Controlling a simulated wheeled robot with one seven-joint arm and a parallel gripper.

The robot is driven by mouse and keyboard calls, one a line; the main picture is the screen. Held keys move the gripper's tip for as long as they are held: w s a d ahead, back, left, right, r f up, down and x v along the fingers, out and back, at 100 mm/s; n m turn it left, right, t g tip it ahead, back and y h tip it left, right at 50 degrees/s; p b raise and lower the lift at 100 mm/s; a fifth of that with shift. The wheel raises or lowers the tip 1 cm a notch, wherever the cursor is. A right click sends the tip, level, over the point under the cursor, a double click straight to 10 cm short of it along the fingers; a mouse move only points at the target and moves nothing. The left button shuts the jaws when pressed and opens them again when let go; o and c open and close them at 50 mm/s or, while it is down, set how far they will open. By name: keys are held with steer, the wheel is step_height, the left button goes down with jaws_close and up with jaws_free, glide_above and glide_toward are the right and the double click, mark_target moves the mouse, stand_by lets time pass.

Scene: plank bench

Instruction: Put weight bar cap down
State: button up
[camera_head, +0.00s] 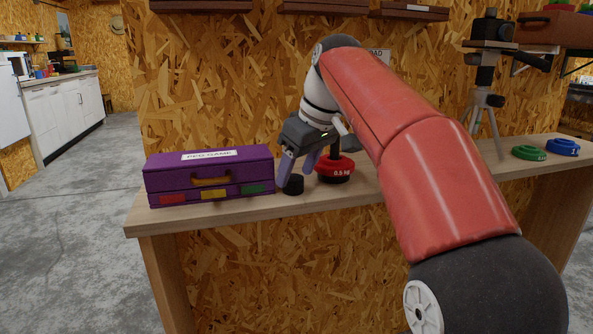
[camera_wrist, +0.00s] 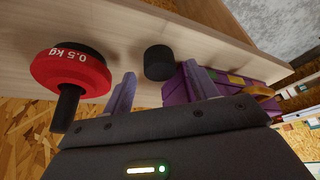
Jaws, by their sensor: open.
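The weight bar cap (camera_head: 293,185) is a short black cylinder standing on the plank bench (camera_head: 225,212), between the purple case and the red weight. In the wrist view the cap (camera_wrist: 159,62) lies just beyond and between my fingertips. My gripper (camera_head: 297,166) is open above the cap, with its two grey-violet fingers apart; in the wrist view the gripper (camera_wrist: 160,85) holds nothing. The red 0.5 kg weight (camera_head: 335,168) sits on the bench right of the cap, with a black bar sticking up from it; it also shows in the wrist view (camera_wrist: 70,75).
A purple case (camera_head: 209,177) with coloured labels stands close left of the cap. Green (camera_head: 529,153) and blue (camera_head: 563,147) weights lie at the bench's right end. A chipboard wall is behind the bench. My arm hides part of the bench.

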steer(key=p+v, duration=0.3)
steer(key=v, duration=0.8)
steer(key=shift+s+d, duration=0.1)
steer(key=s+d+f+m+t+h, duration=0.1)
steer(key=s+d+f+m, duration=0.2)
steer(key=s+f, duration=0.4)
steer(key=s+d+f+m+t+h, duration=0.1)
steer(key=s+d+f+m, duration=0.2)
steer(key=s+d+f, duration=0.2)
steer(key=s+d+f+m+h, duration=0.1)
steer(key=s+d+f+m, duration=0.2)
steer(key=s+f, duration=0.8)
step_height(320, 180, down, 5)
steer(key=shift+d+r+m+t, duration=0.1)
steer(key=shift+d+m+t, duration=0.3)
steer(key=shift+m, duration=0.1)
